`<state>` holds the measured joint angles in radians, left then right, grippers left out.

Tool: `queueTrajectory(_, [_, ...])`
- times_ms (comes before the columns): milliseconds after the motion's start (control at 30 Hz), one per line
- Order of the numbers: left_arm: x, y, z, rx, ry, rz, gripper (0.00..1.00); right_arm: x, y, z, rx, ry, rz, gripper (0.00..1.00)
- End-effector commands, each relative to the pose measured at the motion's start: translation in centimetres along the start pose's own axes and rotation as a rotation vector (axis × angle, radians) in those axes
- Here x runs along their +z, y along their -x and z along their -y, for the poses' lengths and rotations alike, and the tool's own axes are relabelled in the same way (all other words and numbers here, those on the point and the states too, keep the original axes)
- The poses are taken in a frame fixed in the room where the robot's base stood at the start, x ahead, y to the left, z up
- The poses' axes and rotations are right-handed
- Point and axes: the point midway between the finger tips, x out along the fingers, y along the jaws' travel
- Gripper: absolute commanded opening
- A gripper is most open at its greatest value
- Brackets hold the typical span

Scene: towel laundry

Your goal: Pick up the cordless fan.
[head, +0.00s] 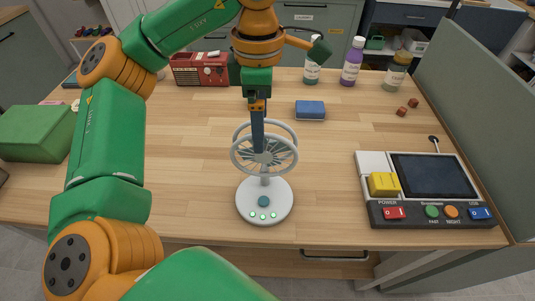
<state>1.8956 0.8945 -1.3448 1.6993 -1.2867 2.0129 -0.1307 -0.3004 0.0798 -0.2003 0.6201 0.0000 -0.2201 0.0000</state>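The cordless fan (265,199) stands upright on the wooden table (190,150), near the middle of its front part. It has a round white base with a teal button and small green lights, and a grey ring-shaped cage on a short stem. My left gripper (259,150) reaches down from above, its dark finger overlapping the fan's cage and hub in the picture. I see the fingers almost edge-on, so I cannot tell whether they are open or shut, or touching the fan. My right gripper is not in view.
A console with a screen (432,176) and coloured buttons is at the right, beside a grey-green partition (480,120). A blue block (310,109), a red box (200,69) and several bottles are farther back. A green box (36,132) is at the left.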

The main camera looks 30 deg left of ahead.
Motion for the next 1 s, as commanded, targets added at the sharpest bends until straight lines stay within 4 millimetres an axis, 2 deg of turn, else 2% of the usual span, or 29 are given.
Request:
queueTrajectory(100, [0.3, -2.5, 0.1, -0.007, -0.002, -0.001, 0.93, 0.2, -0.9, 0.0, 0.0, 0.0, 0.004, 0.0])
queueTrajectory(167, [0.5, -3.0, 0.0, -0.005, 0.0, -0.004, 0.93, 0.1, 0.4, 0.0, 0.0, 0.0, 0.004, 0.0])
queueTrajectory(300, [0.6, -5.2, 0.0, -0.004, -0.001, 0.0, 0.93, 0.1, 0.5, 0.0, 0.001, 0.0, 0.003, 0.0])
queueTrajectory(1000, [0.6, -6.0, 0.0, -0.003, -0.002, 0.003, 0.93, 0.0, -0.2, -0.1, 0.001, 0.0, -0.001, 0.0])
